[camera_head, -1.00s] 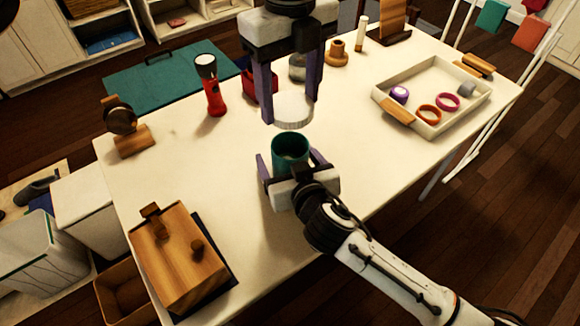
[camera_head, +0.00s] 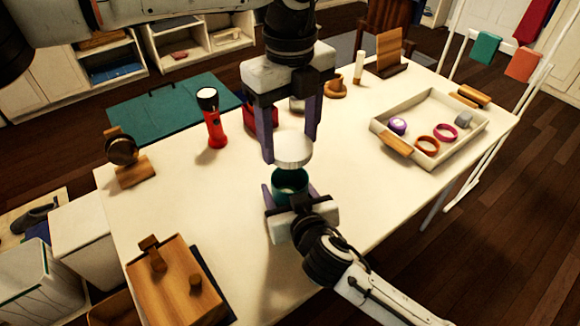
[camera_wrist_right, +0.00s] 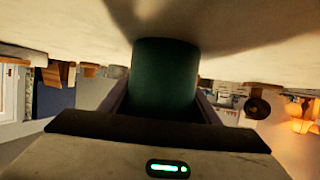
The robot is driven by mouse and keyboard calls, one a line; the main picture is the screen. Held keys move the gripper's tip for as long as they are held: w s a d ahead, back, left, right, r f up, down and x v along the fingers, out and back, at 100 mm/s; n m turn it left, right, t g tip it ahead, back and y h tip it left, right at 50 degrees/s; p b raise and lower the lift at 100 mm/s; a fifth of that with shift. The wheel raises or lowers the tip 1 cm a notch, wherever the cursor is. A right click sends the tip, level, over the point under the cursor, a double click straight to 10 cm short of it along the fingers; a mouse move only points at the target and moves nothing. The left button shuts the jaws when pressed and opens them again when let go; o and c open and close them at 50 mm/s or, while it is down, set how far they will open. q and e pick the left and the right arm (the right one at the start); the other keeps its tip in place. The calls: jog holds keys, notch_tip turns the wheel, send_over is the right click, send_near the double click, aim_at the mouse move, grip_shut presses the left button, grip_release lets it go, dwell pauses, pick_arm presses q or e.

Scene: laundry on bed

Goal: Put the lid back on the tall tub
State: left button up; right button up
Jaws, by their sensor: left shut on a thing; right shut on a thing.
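The tall tub (camera_head: 290,186) is a teal-green cylinder on the white table. My right gripper (camera_head: 288,192) is shut on its sides from the front; in the right wrist view the tub (camera_wrist_right: 165,80) sits between the fingers. The lid (camera_head: 293,149) is a round white disc. My left gripper (camera_head: 291,146) points down and is shut on the lid. It holds the lid just above and slightly behind the tub's open mouth. In the head view the lid's front edge comes close to the tub's rim; I cannot tell whether they touch.
A red flashlight (camera_head: 213,122) stands to the left, and a red object (camera_head: 247,112) is partly hidden behind my left gripper. A cream tray (camera_head: 407,152) with rings lies to the right. A wooden box (camera_head: 178,284) is at the front left. The table's left middle is clear.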

aim_at(290, 145)
pick_arm(q)
jog(key=shift+f, duration=1.85)
jog(key=shift+f, duration=0.9)
jog(key=shift+f, duration=0.55)
pick_arm(e)
grip_shut()
pick_arm(q)
jog(key=m, duration=0.8)
jog(key=shift+m, duration=0.4)
jog(key=m, duration=0.4)
jog(key=shift+m, duration=0.4)
